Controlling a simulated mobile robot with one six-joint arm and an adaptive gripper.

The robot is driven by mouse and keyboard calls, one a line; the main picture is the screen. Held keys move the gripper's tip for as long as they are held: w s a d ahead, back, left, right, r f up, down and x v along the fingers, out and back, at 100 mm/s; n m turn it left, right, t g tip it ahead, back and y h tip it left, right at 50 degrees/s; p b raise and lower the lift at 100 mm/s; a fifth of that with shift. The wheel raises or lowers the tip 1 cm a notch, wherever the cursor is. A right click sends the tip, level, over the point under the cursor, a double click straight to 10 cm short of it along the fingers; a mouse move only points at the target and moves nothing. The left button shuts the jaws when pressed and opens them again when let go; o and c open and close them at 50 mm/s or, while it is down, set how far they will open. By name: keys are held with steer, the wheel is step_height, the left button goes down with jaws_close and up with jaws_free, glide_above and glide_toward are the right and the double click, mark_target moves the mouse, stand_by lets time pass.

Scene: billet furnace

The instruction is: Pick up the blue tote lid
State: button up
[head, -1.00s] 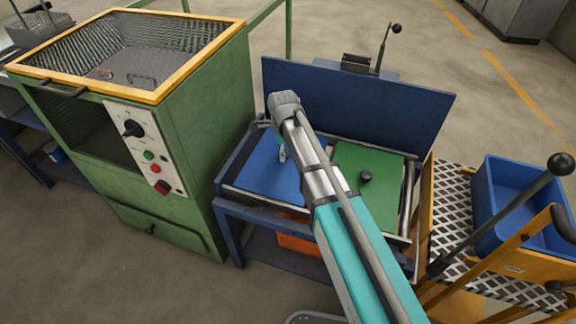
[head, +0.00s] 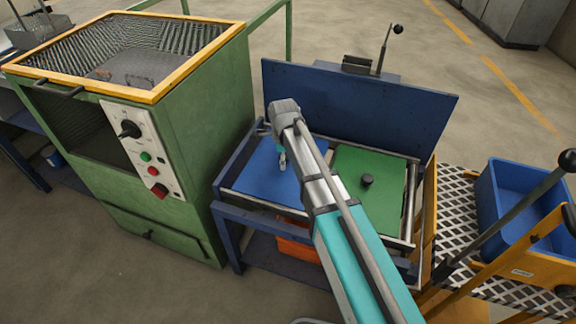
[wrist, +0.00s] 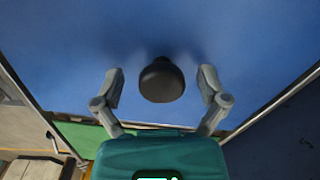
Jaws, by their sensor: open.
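The blue tote lid (head: 258,170) lies flat on the left part of the blue-framed table, beside a green lid (head: 350,190) with a black knob. In the wrist view the blue lid (wrist: 215,50) fills most of the picture, and its black knob (wrist: 161,80) stands between my open fingers. My gripper (wrist: 161,85) is open, with one finger on each side of the knob and a gap on both sides. In the head view my gripper (head: 282,160) is over the blue lid, partly hidden by my arm, which also hides the blue lid's knob.
A green machine (head: 185,150) with a yellow-rimmed mesh basket stands close on the left. A blue upright panel (head: 400,110) rises behind the lids. A cart with a blue bin (head: 515,195) and levers stands at the right. An orange object (head: 294,243) is under the table.

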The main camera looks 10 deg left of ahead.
jaws_close()
stand_by(0.3)
steer(key=shift+r, duration=0.2)
step_height(320, 180, up, 3)
steer(key=p, duration=0.3)
steer(key=shift+f, duration=0.1)
steer(key=s+d+r+p, duration=0.2)
steer(key=s+r+p, duration=0.8)
steer(key=s, duration=0.3)
steer(key=shift+s, duration=0.4)
steer(key=shift+d, duration=0.1)
